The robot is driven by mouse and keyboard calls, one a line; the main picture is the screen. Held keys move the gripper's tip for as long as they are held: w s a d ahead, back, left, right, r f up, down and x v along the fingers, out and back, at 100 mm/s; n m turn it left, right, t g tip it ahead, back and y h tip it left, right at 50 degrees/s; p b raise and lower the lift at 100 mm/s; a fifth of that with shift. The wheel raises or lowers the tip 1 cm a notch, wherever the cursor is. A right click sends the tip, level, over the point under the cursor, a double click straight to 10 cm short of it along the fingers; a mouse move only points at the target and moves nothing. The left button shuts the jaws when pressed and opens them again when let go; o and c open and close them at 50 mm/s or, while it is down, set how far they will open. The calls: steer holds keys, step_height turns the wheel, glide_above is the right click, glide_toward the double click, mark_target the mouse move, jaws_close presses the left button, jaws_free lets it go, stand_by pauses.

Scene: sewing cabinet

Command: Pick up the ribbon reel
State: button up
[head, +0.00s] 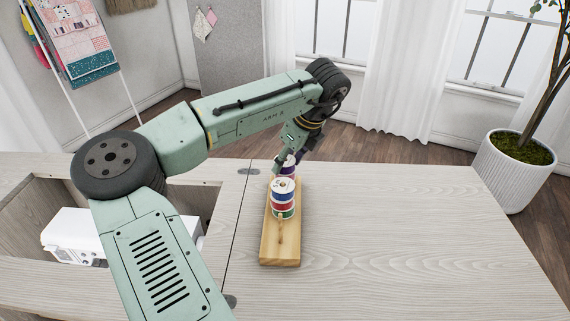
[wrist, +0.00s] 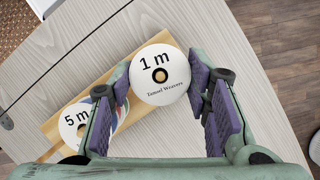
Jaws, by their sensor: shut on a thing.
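A ribbon reel with a round white top marked "1 m" (wrist: 162,62) sits between the purple-padded fingers of my gripper (wrist: 158,88), which is shut on it. In the head view my gripper (head: 289,160) is at the far end of a wooden board (head: 280,254) and hides most of this reel. I cannot tell whether it is clear of the board. A second reel, marked "5 m" (wrist: 74,125), is on the board at lower left in the wrist view.
The board lies on the pale wooden cabinet top (head: 400,235), which is clear to the right. At left an open well holds a white sewing machine (head: 75,235). A potted tree (head: 515,165) stands on the floor beyond the right edge.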

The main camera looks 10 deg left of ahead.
steer(key=c, duration=0.3)
step_height(320, 180, up, 10)
steer(key=b, duration=0.1)
stand_by(0.4)
steer(key=shift+s+a, duration=0.1)
stand_by(0.3)
